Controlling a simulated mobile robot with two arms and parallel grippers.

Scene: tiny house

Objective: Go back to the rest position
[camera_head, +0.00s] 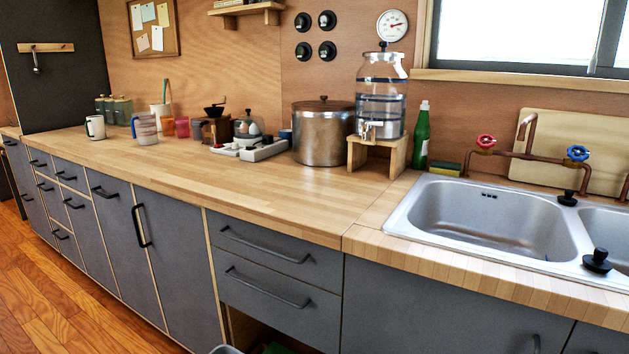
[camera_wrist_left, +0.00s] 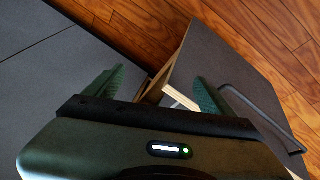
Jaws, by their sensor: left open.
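My left gripper (camera_wrist_left: 155,90) shows in the left wrist view. Its two green fingers are spread apart, with nothing held between them. Beyond the fingers are a grey cabinet front with a dark handle (camera_wrist_left: 262,108) and a narrow gap with pale wooden edges. I cannot tell whether the fingers touch the cabinet. Neither gripper shows in the head view, and my right gripper is in no view.
A long wooden counter (camera_head: 270,190) over grey drawers (camera_head: 275,245) runs across the head view. It bears a large metal pot (camera_head: 322,135), a water dispenser (camera_head: 381,95) and mugs. A double sink (camera_head: 490,215) is at right. Open wooden floor (camera_head: 60,300) lies at lower left.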

